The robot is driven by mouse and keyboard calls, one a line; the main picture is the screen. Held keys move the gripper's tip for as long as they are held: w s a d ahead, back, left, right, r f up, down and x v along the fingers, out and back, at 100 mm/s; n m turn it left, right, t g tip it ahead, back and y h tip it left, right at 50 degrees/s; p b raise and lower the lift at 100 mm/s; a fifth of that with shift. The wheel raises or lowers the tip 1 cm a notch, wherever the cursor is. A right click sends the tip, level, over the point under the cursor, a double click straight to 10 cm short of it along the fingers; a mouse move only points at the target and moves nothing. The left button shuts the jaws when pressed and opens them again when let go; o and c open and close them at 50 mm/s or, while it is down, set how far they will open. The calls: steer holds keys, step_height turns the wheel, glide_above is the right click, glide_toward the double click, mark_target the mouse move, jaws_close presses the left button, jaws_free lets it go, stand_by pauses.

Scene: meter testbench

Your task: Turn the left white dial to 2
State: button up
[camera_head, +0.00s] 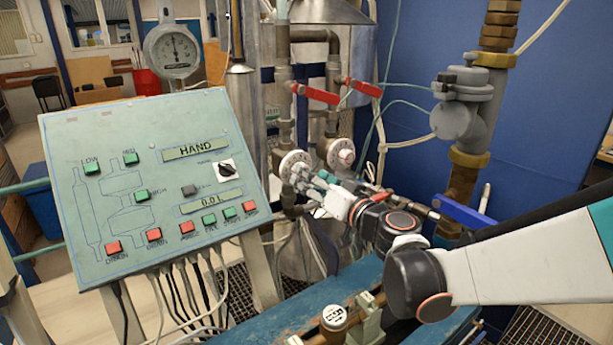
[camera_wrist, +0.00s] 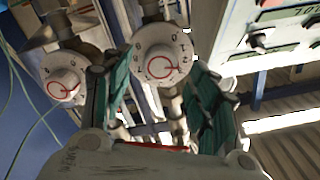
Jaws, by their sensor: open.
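The left white dial (camera_head: 293,163) is a round valve dial with a knob, right of the control panel in the head view. In the wrist view this dial (camera_wrist: 162,52) is ahead between my teal fingers, with a red mark on its knob and small numerals around the rim. Which numeral it points to is not clear. My gripper (camera_head: 309,181) is open close in front of it; the fingers (camera_wrist: 160,75) stand either side of the dial, and contact cannot be told. The second white dial (camera_head: 341,154) sits to its right, and at left in the wrist view (camera_wrist: 64,85).
The green control panel (camera_head: 150,185) with buttons stands left of my gripper. Red valve handles (camera_head: 316,94) and pipes are above the dials. A grey valve on a brass pipe (camera_head: 465,170) stands right. Blue bench framing (camera_head: 290,325) lies below my arm.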

steer(key=v, duration=0.9)
steer(key=s+d+f+g+h, duration=0.2)
steer(key=s+f+g+h, duration=0.35)
steer(key=s, duration=0.55)
steer(key=s+d+f+g+h, duration=0.1)
steer(key=s+d+f+h, duration=0.1)
steer(key=s+d, duration=0.3)
steer(key=s+d+f+m+g+h+b, duration=0.1)
steer(key=s+d+f+h, duration=0.1)
steer(key=s+d, duration=0.3)
steer(key=shift+s+d+f+m, duration=0.15)
steer(key=shift+d+f+m, duration=0.25)
steer(key=shift+f, duration=0.45)
